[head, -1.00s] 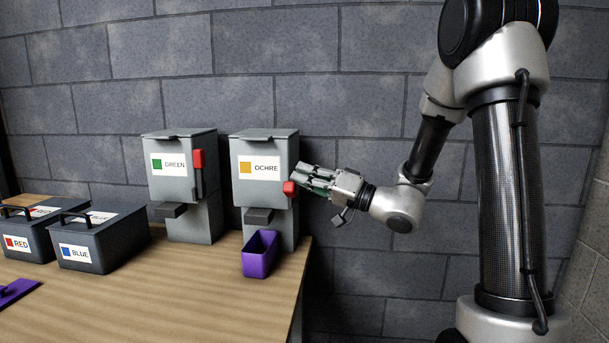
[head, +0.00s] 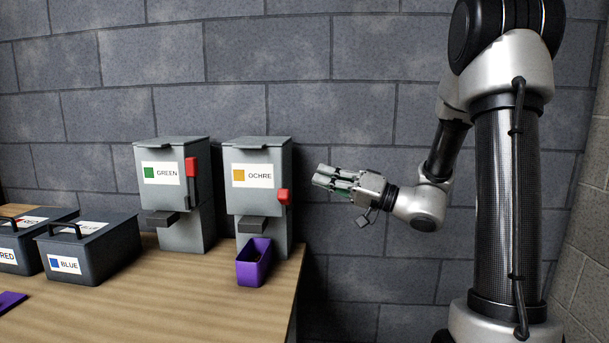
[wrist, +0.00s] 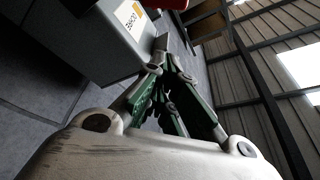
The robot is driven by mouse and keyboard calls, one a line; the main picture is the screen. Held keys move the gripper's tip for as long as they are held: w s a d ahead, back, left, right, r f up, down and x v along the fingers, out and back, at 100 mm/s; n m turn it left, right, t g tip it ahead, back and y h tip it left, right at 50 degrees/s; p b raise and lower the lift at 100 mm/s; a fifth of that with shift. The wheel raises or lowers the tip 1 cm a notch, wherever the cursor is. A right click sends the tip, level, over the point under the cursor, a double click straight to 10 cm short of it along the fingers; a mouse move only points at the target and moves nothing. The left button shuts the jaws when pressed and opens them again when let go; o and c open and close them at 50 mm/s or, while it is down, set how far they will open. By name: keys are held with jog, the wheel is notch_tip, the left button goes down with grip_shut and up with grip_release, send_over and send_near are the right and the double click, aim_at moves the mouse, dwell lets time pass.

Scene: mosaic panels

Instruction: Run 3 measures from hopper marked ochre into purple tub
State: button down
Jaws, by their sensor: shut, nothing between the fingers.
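The grey ochre hopper (head: 258,187) stands upright at the table's right end, with an orange square and OCHRE on its label. Its red lever knob (head: 285,196) is on its right side. The purple tub (head: 254,263) stands on the table under the hopper's dark spout (head: 251,224); something brownish shows inside, too small to make out. My gripper (head: 318,176) is shut and empty, in the air to the right of the hopper and apart from the knob. In the wrist view the hopper (wrist: 97,45) and its label show beyond my fingers (wrist: 160,60).
The green hopper (head: 174,187) with its red lever stands left of the ochre one. Lidded dark bins marked blue (head: 88,248) and red (head: 22,245) and a purple item (head: 12,301) are at the left. A block wall stands close behind. The table front is clear.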

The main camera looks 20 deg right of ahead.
jog(key=shift+v, duration=1.6)
jog(key=shift+w+d+f, duration=0.1)
jog(key=shift+w, duration=0.05)
